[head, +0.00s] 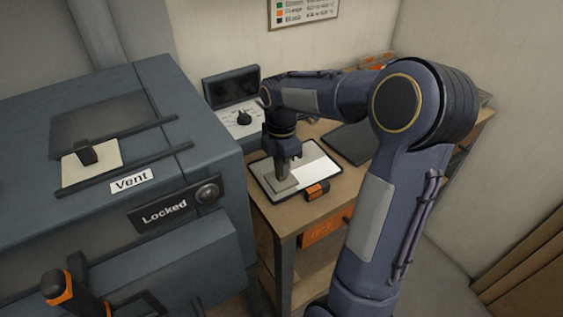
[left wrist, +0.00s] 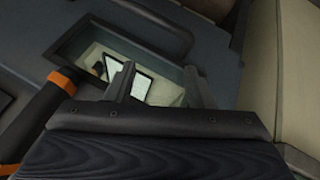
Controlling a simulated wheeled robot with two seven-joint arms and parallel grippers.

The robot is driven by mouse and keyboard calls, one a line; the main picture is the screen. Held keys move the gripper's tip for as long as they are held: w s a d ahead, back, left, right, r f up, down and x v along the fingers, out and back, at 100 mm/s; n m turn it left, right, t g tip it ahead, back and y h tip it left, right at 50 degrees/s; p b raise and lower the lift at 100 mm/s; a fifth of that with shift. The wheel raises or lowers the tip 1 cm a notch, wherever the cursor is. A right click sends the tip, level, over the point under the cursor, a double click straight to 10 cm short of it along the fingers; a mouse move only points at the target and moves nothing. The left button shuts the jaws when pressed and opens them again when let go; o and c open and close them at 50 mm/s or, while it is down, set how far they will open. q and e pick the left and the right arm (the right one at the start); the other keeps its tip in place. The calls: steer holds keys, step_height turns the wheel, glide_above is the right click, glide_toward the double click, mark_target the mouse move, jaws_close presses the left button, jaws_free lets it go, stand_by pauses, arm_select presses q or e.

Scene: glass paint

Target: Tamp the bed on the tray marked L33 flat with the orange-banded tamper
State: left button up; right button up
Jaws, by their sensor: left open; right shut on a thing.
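A shallow dark-rimmed tray (head: 276,202) with a pale bed (head: 314,165) lies on the wooden bench. An orange-and-black tag (head: 317,191) sits at its front edge; its marking is too small to read. My right gripper (head: 288,157) is over the tray's left part, shut on a tamper (head: 283,186) with a flat grey foot. The foot is low at the bed; I cannot tell whether it touches. No orange band is discernible on it; the fingers cover its upper part. My left gripper (left wrist: 158,76) is open and empty in the left wrist view, before a cabinet window.
A large grey cabinet (head: 190,237) labelled Vent and Locked fills the left. A black handle with orange bands (left wrist: 45,105) is beside my left gripper. A control box with a knob (head: 243,119) and a dark flat plate (head: 353,141) are on the bench.

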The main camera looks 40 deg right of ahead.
steer(key=shift+f, duration=0.3)
steer(key=shift+f, duration=0.25)
stand_by(0.4)
stand_by(0.6)
steer(key=shift+r+p, duration=0.95)
steer(key=shift+r, duration=0.2)
steer(key=shift+f, duration=0.1)
